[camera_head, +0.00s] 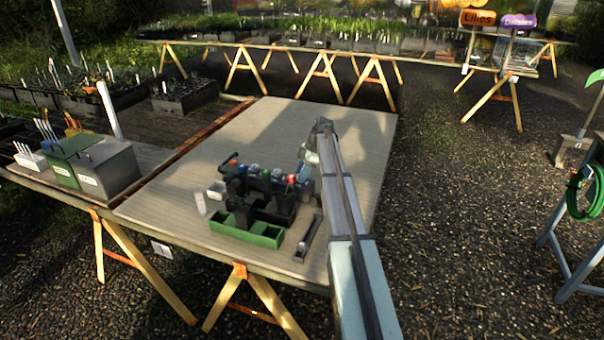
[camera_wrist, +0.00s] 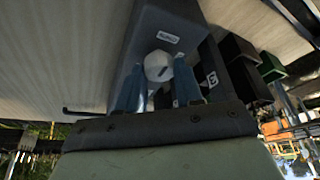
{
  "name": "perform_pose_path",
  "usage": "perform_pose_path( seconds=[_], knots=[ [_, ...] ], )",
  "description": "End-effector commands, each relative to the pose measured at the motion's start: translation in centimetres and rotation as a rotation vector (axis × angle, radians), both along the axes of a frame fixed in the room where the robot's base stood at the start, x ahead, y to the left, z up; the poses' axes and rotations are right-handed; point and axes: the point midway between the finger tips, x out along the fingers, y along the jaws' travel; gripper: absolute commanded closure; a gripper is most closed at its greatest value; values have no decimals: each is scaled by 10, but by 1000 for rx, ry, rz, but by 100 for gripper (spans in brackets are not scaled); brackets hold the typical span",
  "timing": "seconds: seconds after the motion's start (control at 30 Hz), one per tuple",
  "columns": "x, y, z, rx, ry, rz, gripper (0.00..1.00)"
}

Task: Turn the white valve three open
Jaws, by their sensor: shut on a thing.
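In the wrist view a white valve knob (camera_wrist: 158,66) with a dark slot mark sits on a grey body that carries a small white label. My gripper (camera_wrist: 160,82) has its two blue fingers on either side of the knob and is shut on it. A plate marked 3 (camera_wrist: 212,79) shows just right of the fingers. In the head view my gripper (camera_head: 305,170) is at the right end of a dark row of valves (camera_head: 262,186). The white knob cannot be made out clearly there.
A green tray (camera_head: 262,241) stands in front of the valve row, with a dark flat tool (camera_head: 307,238) to its right. A small white box (camera_head: 217,190) lies left. Grey and green bins (camera_head: 108,172) stand on the left table. The back of the tabletop (camera_head: 285,120) is clear.

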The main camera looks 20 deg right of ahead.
Motion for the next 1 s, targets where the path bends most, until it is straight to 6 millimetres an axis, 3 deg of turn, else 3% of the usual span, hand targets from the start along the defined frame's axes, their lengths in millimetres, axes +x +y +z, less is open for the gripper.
perform_pose_path(
  seconds=[0.27,0.63,1.0],
  knots=[
    [0,0,0,0,0,0,40],
    [0,-2,6,0,-1,-1,39],
    [-3,-27,64,0,-2,-2,39]
  ],
)
